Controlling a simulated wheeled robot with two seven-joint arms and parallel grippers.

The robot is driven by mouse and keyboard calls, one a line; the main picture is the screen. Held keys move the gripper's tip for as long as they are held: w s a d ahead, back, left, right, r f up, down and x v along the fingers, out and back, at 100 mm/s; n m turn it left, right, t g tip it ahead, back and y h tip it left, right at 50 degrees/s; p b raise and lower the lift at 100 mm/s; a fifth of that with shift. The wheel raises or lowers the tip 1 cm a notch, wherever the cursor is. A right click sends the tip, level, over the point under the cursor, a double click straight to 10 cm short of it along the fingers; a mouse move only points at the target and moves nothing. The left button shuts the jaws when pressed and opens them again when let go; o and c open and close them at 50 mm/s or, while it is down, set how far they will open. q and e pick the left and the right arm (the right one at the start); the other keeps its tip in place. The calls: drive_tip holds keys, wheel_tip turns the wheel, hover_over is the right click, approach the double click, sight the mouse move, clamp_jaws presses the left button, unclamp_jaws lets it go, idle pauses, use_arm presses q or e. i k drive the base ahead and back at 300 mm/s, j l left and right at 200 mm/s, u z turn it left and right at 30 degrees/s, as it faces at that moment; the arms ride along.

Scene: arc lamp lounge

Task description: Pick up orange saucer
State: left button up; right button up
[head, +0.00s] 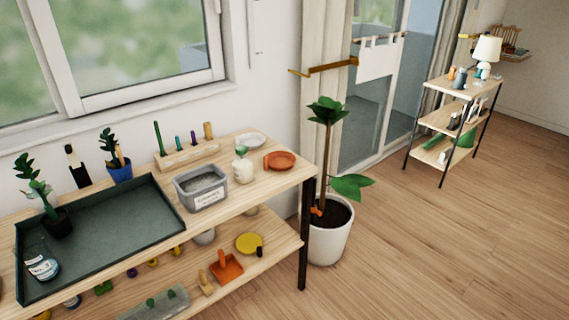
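Neither of my grippers shows in the head view.
A grey labelled bin (202,188) and a dark green tray (98,235) fill the rack top further left. A tall plant in a white pot (328,240) stands on the floor at the rack's right end. Wooden floor (430,240) at the right is clear.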

sight(280, 161)
drive_tip(key=i+l, duration=0.15)
drive_tip(key=l, duration=0.2)
drive_tip(key=i+l+u, duration=0.1)
drive_tip(key=l, duration=0.25)
drive_tip(key=i+l, duration=0.2)
drive_tip(key=l, duration=0.2)
drive_tip(key=i+l+u, duration=0.1)
drive_tip(key=l, duration=0.25)
drive_tip(key=i+l, duration=0.15)
drive_tip(key=l, duration=0.2)
drive_tip(key=i+l, duration=0.1)
drive_tip(key=l, duration=0.3)
drive_tip(key=i+l+u, duration=0.1)
drive_tip(key=l, duration=0.25)
